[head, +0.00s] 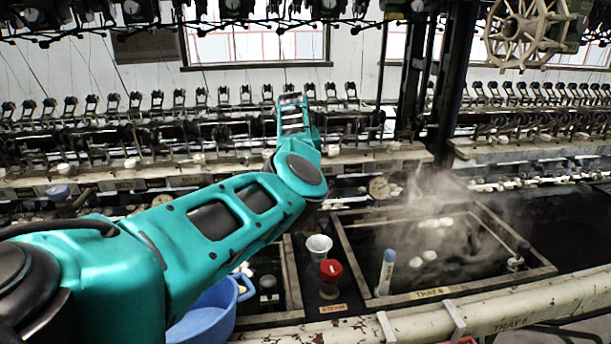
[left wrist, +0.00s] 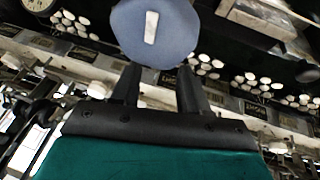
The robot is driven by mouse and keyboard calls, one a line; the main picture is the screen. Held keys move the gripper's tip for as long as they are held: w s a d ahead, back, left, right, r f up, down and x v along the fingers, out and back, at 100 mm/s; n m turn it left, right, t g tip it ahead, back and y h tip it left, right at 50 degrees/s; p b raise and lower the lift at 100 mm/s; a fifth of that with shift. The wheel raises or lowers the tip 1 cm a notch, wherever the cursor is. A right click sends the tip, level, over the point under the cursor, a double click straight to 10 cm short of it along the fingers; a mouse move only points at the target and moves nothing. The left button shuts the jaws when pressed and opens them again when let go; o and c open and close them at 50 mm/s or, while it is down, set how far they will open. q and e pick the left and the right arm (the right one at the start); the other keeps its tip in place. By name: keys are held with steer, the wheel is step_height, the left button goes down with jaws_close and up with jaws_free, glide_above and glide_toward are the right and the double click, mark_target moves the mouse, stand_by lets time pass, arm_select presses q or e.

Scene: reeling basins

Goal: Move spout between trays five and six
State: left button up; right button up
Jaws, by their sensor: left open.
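My left arm crosses the head view from the lower left to the centre; its gripper cannot be made out there. In the left wrist view my left gripper (left wrist: 157,88) is open, with nothing seen between its two dark fingers. A round blue-grey thing (left wrist: 135,30) with a white bar shows just beyond the fingertips; I cannot tell whether they touch it. A framed tray (head: 352,245) with dark water and white cocoons lies right of centre in the head view. Another dark tray (head: 291,275) is partly hidden behind my arm. I cannot pick out the spout for certain. My right gripper is not in view.
Between the trays stand a white cup (head: 319,247) and a red-topped fitting (head: 330,272). A blue-capped white cylinder (head: 386,272) stands at the tray's front edge. A blue basin (head: 208,310) sits below my arm. Steam (head: 440,200) rises over the tray. A worn pipe (head: 490,308) runs along the front.

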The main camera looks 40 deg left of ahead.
arm_select(q)
steer(key=shift+b+x, duration=0.55)
steer(key=shift+x, duration=1.35)
jaws_close()
